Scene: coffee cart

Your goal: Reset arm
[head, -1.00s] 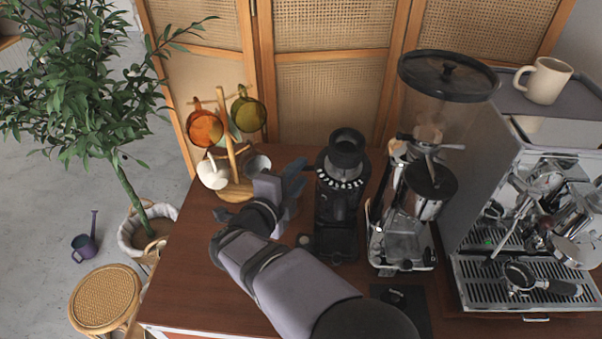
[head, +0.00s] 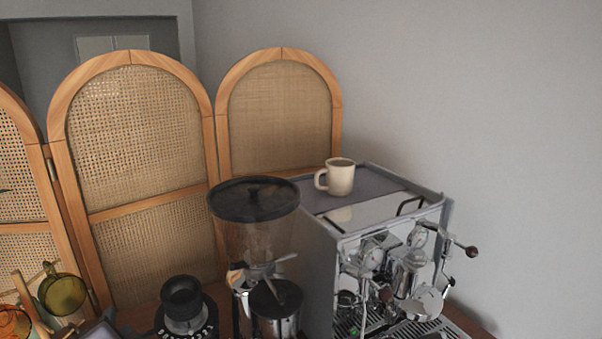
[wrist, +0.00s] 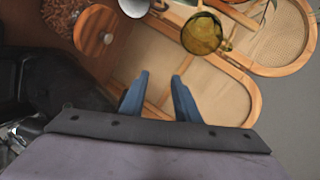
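My gripper (wrist: 158,95) shows in the wrist view with its two blue-grey fingers apart and nothing between them. Beyond the fingertips are the cane screen and an olive-yellow glass mug (wrist: 203,34) hanging at the upper right. The round wooden base (wrist: 94,30) of the mug stand is at the upper left of that view. In the head view only a small part of my arm shows at the bottom left edge, and the fingers are out of sight there.
In the head view a cream mug (head: 340,178) stands on top of the espresso machine (head: 318,240). A grinder with a clear hopper (head: 255,225) and a black grinder (head: 184,308) stand left of it. The cane screen (head: 140,150) is behind. The olive mug (head: 62,293) hangs at lower left.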

